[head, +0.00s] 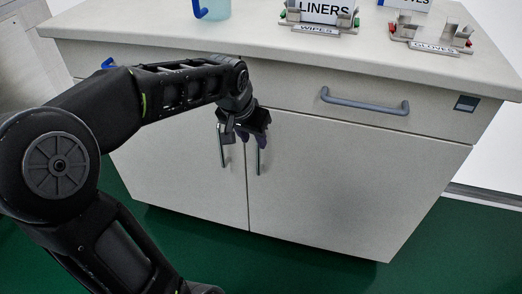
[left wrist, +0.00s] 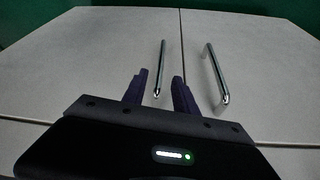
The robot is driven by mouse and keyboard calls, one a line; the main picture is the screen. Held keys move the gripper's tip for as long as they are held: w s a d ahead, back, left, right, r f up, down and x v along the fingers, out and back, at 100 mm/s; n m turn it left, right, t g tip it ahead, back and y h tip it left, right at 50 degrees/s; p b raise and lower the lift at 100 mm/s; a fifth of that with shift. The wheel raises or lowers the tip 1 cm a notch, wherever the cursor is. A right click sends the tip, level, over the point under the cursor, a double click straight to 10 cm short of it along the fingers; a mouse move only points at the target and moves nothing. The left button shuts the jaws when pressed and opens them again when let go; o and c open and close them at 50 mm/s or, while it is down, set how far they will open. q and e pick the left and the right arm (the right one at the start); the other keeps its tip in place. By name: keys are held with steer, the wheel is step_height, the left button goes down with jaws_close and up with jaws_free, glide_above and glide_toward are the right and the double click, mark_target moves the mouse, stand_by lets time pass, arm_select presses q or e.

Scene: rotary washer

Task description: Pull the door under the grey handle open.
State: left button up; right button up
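The grey handle (head: 365,106) is a bar on the drawer at the upper right of the cabinet in the head view. The door (head: 350,180) under it is plain, flat against the cabinet front, with an upright metal handle (head: 260,163) near its left edge. My left gripper (head: 251,140) is in front of that handle's top and hides part of it. In the left wrist view the gripper (left wrist: 159,88) has its fingers apart, and this door's handle (left wrist: 160,68) stands just beyond the gap, apparently not gripped. My right gripper is not in view.
The other door (head: 180,170) has its own upright handle (head: 223,150), close to my gripper. A blue drawer handle (head: 108,63) is at the upper left. The worktop (head: 240,40) holds labelled racks and a container. The green floor (head: 300,270) before the door looks clear.

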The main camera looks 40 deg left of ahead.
mark_target(257, 148)
arm_select(q)
steer(key=b+x, duration=0.2)
steer(key=x, duration=0.5)
steer(key=shift+w+f, duration=0.1)
steer(key=shift+f, duration=0.25)
steer(key=shift+c, duration=0.2)
jaws_close()
stand_by(0.9)
